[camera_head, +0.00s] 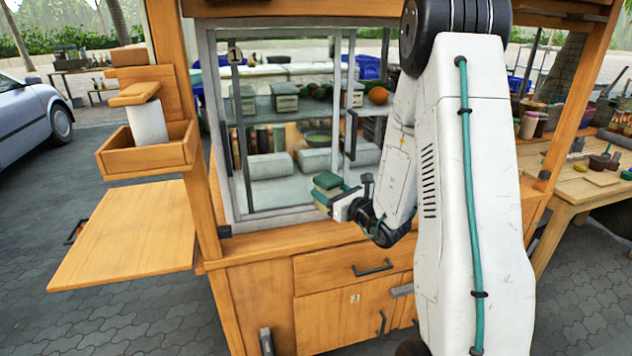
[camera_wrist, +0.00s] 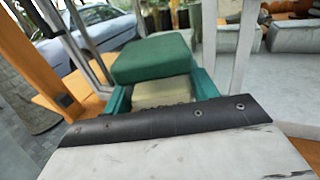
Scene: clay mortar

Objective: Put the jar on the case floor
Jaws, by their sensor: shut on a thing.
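The jar, a squarish pale body with a dark green lid (camera_head: 327,181), is held at the front of the display case (camera_head: 215,120). In the wrist view its lid (camera_wrist: 150,58) tilts in the picture and its pale body (camera_wrist: 165,92) sits between teal fingers. My gripper (camera_head: 328,197) is shut on the jar. The case floor (camera_head: 290,193) is a grey surface, also at the right of the wrist view (camera_wrist: 275,75). I cannot tell whether the jar is inside the case opening or just before it. Its underside is hidden.
Grey blocky containers (camera_head: 268,165) stand toward the back of the case floor. The shelf (camera_head: 265,106) above holds similar lidded jars (camera_head: 285,90) and an orange ball (camera_head: 378,95). Metal door frames with dark handles (camera_head: 351,135) border the opening. The floor's front strip looks clear.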

